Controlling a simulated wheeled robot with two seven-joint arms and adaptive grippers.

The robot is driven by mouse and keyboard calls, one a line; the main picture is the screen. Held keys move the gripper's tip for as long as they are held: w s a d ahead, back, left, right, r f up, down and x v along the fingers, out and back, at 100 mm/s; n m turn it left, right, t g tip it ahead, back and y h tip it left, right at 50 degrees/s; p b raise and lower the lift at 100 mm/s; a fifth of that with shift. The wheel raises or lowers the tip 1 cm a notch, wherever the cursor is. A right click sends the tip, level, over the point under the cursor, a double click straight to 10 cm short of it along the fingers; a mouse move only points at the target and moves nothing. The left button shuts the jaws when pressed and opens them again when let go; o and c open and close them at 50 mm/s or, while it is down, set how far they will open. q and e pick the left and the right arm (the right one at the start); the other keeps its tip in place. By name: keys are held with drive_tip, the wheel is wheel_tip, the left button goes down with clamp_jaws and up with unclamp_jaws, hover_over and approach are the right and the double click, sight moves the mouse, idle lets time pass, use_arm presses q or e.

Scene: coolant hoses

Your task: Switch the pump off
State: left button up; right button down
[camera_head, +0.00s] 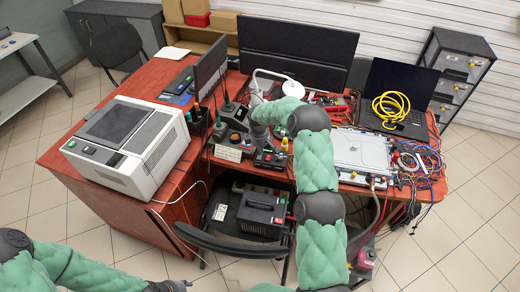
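My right arm reaches up over the bench, and its green forearm bends left and down to the wrist. My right gripper (268,156) is small and dark at the front edge of the bench, among small devices. Its fingers do not show clearly enough to tell if they are open or shut. My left gripper (168,286) is at the bottom edge, low and away from the bench, partly cut off. I cannot make out the pump or its switch with certainty. A silver plate-like unit (360,152) with hose fittings at its front lies right of my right arm.
The red bench (75,153) carries a white boxy instrument (130,145), monitors (298,50), a laptop (400,85) with a yellow cable coil (391,106), and tangled wires (418,163). A chair (225,245) with a black box (262,212) stands in front. A red-pink item (364,259) sits low at right.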

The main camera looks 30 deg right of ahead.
drive_tip(key=shift+d+f, duration=0.1)
drive_tip(key=shift+f, duration=0.25)
drive_tip(key=shift+s+a, duration=0.3)
drive_tip(key=shift+a, duration=0.05)
drive_tip(key=shift+s+a+r, duration=0.2)
drive_tip(key=shift+a, duration=0.05)
idle(0.3)
